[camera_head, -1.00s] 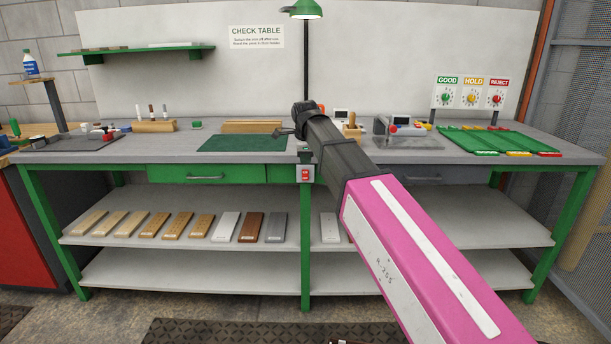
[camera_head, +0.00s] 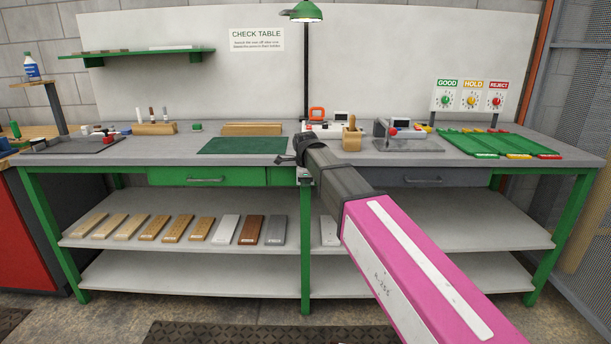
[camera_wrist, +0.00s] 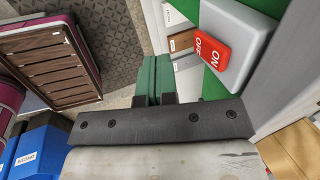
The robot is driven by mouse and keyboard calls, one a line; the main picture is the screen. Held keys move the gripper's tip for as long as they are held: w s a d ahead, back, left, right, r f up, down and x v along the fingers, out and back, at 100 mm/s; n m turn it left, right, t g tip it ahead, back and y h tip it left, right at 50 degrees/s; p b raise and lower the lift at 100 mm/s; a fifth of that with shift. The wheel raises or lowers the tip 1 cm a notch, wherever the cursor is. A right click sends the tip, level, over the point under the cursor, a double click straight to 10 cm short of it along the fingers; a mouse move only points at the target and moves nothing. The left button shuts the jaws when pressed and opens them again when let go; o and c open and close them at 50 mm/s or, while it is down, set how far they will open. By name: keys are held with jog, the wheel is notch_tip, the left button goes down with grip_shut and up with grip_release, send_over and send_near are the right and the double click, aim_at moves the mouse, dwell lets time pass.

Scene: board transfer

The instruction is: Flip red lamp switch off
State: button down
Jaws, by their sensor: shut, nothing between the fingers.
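The red rocker switch (camera_wrist: 212,52), marked ON and OFF, sits on a light grey box (camera_wrist: 242,42) on the table's green front edge in the wrist view. In the head view my gripper (camera_head: 285,160) covers most of it. My gripper's green fingers (camera_wrist: 153,78) are shut together and empty, left of the switch in the wrist view, with a gap in the picture; I cannot tell the depth between them. The green lamp (camera_head: 302,11) hangs above the table. Its underside shows pale; whether it is lit is hard to tell.
Drawers sit under the top, with boards on the shelf (camera_head: 155,250) below. A brown slatted crate (camera_wrist: 45,65) stands at left.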

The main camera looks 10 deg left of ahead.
jog(key=shift+w+a+f, duration=0.1)
jog(key=shift+w+a, duration=0.05)
jog(key=shift+w, duration=0.65)
jog(key=shift+w+a+f, duration=0.1)
jog(key=shift+w+a, duration=0.05)
jog(key=shift+w, duration=0.6)
jog(key=shift+w+f+t, duration=0.1)
jog(key=shift+w+t, duration=0.15)
jog(key=shift+t, duration=0.35)
jog(key=shift+w+r, duration=0.1)
jog(key=shift+r, duration=0.75)
